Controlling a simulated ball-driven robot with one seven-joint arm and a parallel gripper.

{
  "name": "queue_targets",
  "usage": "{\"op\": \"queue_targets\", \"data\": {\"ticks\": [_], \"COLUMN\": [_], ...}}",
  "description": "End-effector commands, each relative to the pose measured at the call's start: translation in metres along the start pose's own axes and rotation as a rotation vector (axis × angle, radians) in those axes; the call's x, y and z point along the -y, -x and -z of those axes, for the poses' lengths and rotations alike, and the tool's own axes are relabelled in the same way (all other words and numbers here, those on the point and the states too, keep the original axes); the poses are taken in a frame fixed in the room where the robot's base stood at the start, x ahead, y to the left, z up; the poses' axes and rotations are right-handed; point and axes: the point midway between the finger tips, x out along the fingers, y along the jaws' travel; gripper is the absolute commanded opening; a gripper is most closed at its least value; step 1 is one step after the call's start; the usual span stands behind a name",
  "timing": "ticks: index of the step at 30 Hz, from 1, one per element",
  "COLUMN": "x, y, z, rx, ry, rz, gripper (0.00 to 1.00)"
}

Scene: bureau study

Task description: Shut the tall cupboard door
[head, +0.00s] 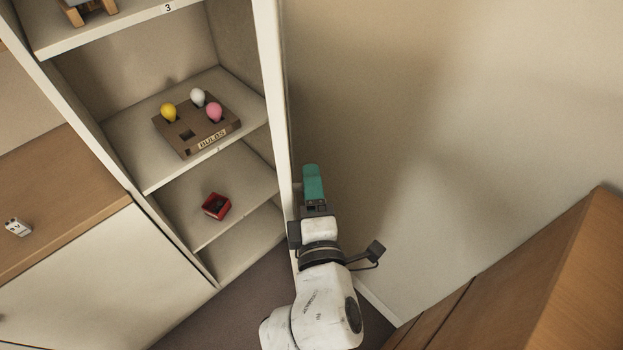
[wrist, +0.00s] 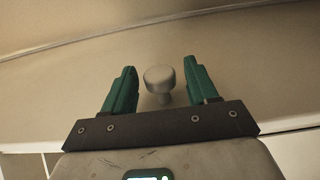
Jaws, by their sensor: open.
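The tall cupboard (head: 140,172) stands open at the left of the head view, its shelves showing. A pale upright strip (head: 273,90) at its right edge looks like the door seen nearly edge-on; I cannot tell the door's exact angle. In the wrist view a pale panel (wrist: 60,100) fills the middle, with a round, light knob (wrist: 160,78) on it. My gripper (head: 312,170) is beside the strip in the head view. In the wrist view its green fingers (wrist: 159,66) are open, one on either side of the knob, with gaps showing. The knob is hidden in the head view.
A brown bulb holder (head: 190,143) with yellow, white and pink bulbs and a red box (head: 216,206) sit on the shelves. A low wood-topped cabinet (head: 60,200) stands left. Wooden furniture (head: 540,290) stands lower right. A plain wall (head: 450,120) is behind.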

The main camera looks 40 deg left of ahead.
Motion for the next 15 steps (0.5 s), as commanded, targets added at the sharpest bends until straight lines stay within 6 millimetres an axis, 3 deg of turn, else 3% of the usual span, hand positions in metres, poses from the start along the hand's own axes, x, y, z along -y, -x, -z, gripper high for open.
{"op": "queue_targets", "data": {"ticks": [13,15], "x": [0.0004,0.0003], "y": [-0.0108,-0.0107], "z": [0.0003,0.0003], "rx": [-0.001,0.0], "ry": [-0.001,-0.001], "rz": [0.0,0.0], "gripper": [0.58,0.51]}}
